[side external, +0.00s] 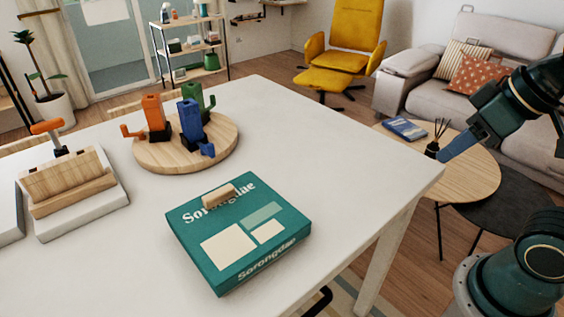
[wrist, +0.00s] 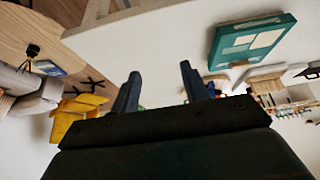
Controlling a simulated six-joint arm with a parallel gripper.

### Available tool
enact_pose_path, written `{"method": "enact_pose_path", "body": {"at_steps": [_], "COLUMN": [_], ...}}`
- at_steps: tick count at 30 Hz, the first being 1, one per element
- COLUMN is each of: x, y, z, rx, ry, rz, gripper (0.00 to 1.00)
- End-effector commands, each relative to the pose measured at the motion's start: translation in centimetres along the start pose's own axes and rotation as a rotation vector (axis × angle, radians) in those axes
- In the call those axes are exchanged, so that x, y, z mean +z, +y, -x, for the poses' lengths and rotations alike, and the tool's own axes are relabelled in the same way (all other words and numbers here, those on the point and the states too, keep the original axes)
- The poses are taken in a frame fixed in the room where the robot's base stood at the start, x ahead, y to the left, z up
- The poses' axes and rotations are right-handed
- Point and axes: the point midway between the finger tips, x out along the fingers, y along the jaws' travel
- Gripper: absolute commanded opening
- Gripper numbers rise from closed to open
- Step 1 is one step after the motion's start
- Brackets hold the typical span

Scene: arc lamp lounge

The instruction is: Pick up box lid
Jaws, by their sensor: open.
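The teal box lid (side external: 285,212) has pale panels and "Sorongdae" lettering, with a small wooden handle (side external: 219,196) on top. It sits on the white table, closed over the box, and I cannot tell a seam between lid and box. The lid also shows at upper right in the wrist view (wrist: 228,44). My gripper (side external: 448,152) is beyond the table's right edge, well apart from the lid. In the wrist view my gripper (wrist: 160,76) has its two fingers spread with nothing between them.
A round wooden board (side external: 228,150) holds orange, blue and green clamp-like pieces behind the lid. A wooden holder on a white base (side external: 95,220) stands at left. A round side table (side external: 480,185) is below my gripper. The table right of the lid (side external: 345,185) is clear.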

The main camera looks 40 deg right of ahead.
Motion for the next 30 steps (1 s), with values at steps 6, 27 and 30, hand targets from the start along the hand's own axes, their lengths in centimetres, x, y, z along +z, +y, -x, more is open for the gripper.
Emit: {"method": "enact_pose_path", "body": {"at_steps": [6, 27, 30], "x": [-0.4, -12.8, -14.8], "y": [-0.2, -6.8, -8.0], "z": [0.1, -0.7, -1.4], "rx": [-0.006, -0.211, -0.247], "ry": [-0.002, -0.067, -0.075], "rz": [0.013, 0.463, 0.542], "gripper": [0.45, 0.45, 0.45]}}
